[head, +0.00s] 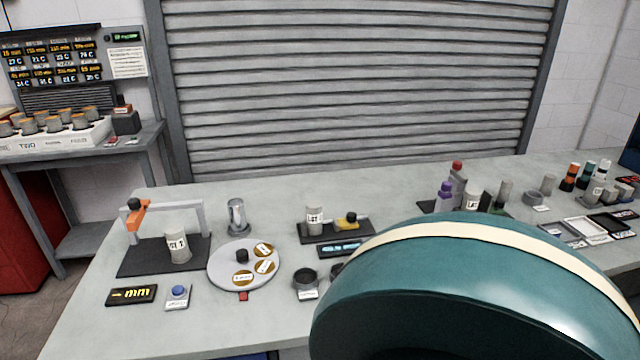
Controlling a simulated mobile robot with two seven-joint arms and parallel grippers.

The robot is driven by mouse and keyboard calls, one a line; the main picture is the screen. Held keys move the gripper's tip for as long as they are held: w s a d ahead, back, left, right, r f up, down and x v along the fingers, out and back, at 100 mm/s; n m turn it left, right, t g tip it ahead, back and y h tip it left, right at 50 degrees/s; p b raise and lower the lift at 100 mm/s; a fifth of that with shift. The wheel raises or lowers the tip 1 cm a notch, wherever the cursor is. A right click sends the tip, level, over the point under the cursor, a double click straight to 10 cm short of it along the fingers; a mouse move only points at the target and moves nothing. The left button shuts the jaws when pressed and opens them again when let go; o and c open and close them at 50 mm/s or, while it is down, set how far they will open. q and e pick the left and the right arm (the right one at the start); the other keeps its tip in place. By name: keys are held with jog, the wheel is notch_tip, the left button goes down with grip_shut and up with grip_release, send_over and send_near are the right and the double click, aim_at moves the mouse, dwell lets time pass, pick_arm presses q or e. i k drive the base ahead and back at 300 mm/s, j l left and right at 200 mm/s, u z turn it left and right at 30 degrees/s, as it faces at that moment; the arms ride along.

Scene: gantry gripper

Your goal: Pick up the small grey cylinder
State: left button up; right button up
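Several grey cylinders stand on the long grey table, and I cannot tell which one the task names. A small plain grey cylinder (548,184) stands upright at the right. A taller, darker grey cylinder (503,192) stands left of it. A labelled light grey cylinder (178,246) stands on a black base under a small gantry (165,212) with an orange part at the left. Another labelled cylinder (314,219) stands on a black plate at the middle. Neither of my grippers is in view.
A large teal rounded shape with a cream stripe hides the lower right of the table. A round grey plate (218,274) with labelled discs, a shiny metal post (237,214) and a blue button (179,292) are at the left. Clear table (390,187) lies along the back.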

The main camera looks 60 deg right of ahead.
aim_at(314, 208)
jog(key=j+z, duration=0.1)
jog(key=z, duration=0.4)
jog(key=j+z, duration=0.1)
jog(key=z, duration=0.4)
jog(key=j+z, duration=0.1)
jog(key=z, duration=0.35)
